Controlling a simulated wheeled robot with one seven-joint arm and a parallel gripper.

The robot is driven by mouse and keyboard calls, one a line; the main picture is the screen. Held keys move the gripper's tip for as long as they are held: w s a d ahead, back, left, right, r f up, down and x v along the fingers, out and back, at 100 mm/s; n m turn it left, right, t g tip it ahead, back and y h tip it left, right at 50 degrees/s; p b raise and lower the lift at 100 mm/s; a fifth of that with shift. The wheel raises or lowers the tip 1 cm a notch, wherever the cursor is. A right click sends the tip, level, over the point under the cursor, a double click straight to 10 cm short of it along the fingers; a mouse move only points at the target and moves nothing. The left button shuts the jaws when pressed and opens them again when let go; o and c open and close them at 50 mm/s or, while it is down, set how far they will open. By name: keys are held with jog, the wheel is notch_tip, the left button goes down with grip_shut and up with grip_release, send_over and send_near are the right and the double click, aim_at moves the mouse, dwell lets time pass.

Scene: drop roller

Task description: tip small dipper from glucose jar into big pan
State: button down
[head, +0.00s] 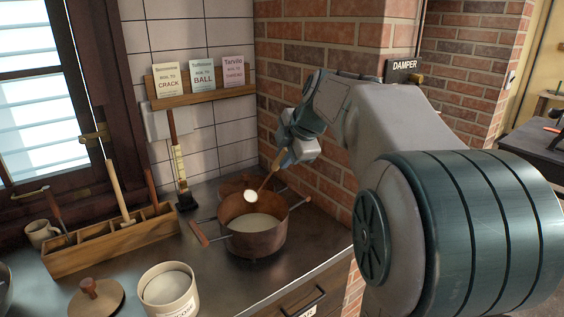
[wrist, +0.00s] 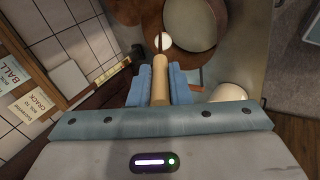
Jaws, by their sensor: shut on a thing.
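The small dipper has a wooden handle (head: 267,181) and a bright white round cup end (head: 251,196). My gripper (head: 281,160) is shut on the handle, which also shows between the blue fingers in the wrist view (wrist: 160,88). The cup end hangs over the big copper pan (head: 254,240), within its rim as seen from the head, and is apart from the pale contents. Whether the cup holds anything is hard to tell. The glucose jar (head: 169,297), cream-coloured with pale contents and a cut-off label, stands open at the front. Its lid (head: 97,299) seems to lie beside it.
A smaller copper vessel (head: 236,184) sits behind the big pan. The pan's side handles stick out. A wooden caddy (head: 110,250) holds tools at left, with a mug (head: 42,233) behind. A thermometer (head: 180,165) stands at the tiled wall. The brick wall (head: 310,60) is close behind my gripper.

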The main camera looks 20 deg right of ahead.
jog(key=s+d+f+t+y+b, duration=0.2)
jog(key=s+f+t+b, duration=0.5)
jog(key=b, duration=3)
notch_tip(320, 180, down, 4)
jog(key=shift+f, duration=0.2)
jog(key=shift+s+d+t, duration=0.15)
jog(key=shift+t, duration=0.15)
jog(key=shift+r, duration=0.1)
dwell(0.8)
jog(key=r+p, duration=0.1)
jog(key=p, duration=0.3)
jog(key=w+r+g+p, duration=0.1)
jog(key=r+p, duration=0.1)
jog(key=p, duration=0.2)
jog(key=shift+g, duration=0.3)
jog(key=shift+w+a+p, duration=0.1)
jog(key=shift+a+p, duration=0.1)
jog(key=shift+p, duration=0.25)
